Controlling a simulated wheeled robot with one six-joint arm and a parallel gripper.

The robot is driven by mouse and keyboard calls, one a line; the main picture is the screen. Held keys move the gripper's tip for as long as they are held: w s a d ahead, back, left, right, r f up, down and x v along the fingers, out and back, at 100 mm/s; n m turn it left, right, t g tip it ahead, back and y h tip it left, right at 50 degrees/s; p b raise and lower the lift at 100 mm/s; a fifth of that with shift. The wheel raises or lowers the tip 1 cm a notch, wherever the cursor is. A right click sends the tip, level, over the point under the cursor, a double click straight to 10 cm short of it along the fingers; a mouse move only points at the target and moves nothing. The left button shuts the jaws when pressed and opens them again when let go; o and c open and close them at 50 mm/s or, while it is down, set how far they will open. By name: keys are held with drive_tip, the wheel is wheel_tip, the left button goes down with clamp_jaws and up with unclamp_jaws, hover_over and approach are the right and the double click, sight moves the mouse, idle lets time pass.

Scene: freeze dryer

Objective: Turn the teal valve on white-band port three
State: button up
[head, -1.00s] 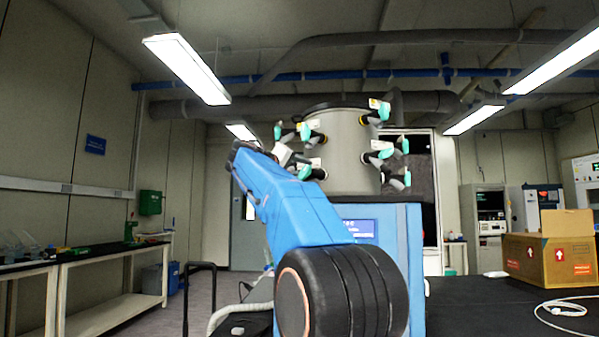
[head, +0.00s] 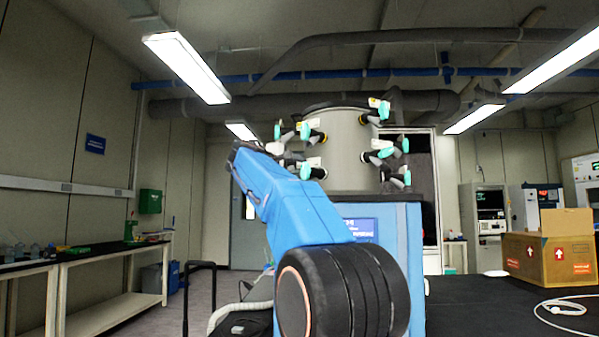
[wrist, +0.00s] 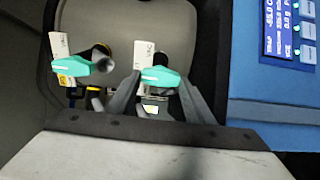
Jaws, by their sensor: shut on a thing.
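In the wrist view, my gripper (wrist: 160,82) has its two fingers on either side of a teal valve handle (wrist: 160,76) and is shut on it. A white tag (wrist: 143,54) sits behind this handle. A second teal valve handle (wrist: 86,65), with its own white tag (wrist: 60,44), is to the left, clear of the fingers. In the head view, several teal valves ring the grey metal drum (head: 345,150). There my arm hides the fingers and the held handle. I cannot tell the band colour or number of the held valve's port.
The drum stands on a blue cabinet with a display (head: 360,228), which also shows at right in the wrist view (wrist: 280,28). Neighbouring ports stand close around my wrist.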

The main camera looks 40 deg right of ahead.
idle(0.4)
drive_tip(key=o, duration=1)
drive_tip(key=shift+o, duration=0.2)
drive_tip(key=shift+a, duration=0.1)
drive_tip(key=s+a, duration=0.3)
drive_tip(key=a, duration=1.4)
drive_tip(key=shift+f, duration=0.1)
